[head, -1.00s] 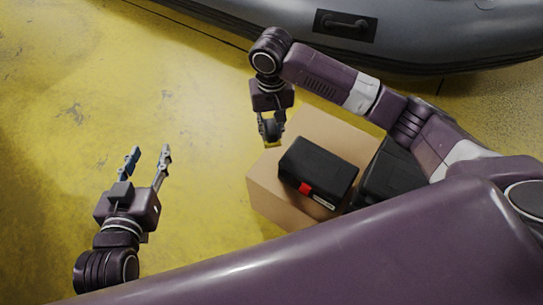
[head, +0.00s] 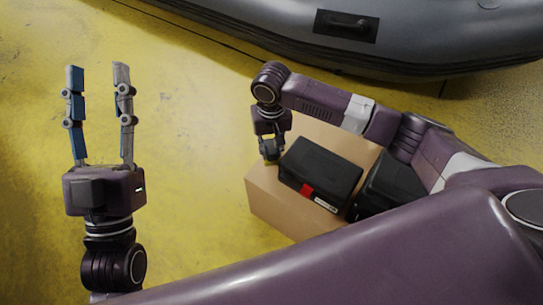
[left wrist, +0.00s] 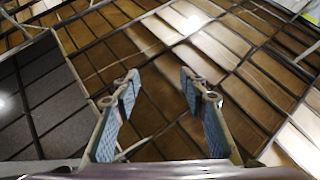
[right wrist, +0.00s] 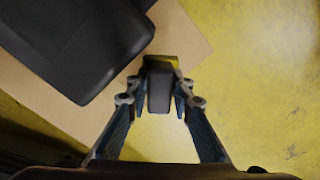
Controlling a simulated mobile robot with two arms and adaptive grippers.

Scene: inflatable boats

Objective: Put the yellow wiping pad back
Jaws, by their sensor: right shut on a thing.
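The yellow wiping pad (right wrist: 160,88) is between the fingertips of my right gripper (right wrist: 160,100), seen in the right wrist view as a dark grey block with a yellow edge. In the head view my right gripper (head: 271,152) points down at the left back edge of the cardboard box (head: 290,212), beside the black case. Only a little yellow shows below its fingers, and I cannot tell whether the pad touches the box. My left gripper (head: 97,72) is open and empty over the yellow floor; it also shows in the left wrist view (left wrist: 158,80).
A black case (head: 320,174) with a red latch lies on the cardboard box. Another black case (head: 390,185) stands to its right, partly behind my arm. A grey inflatable boat (head: 430,40) lies at the back. The floor at left is clear.

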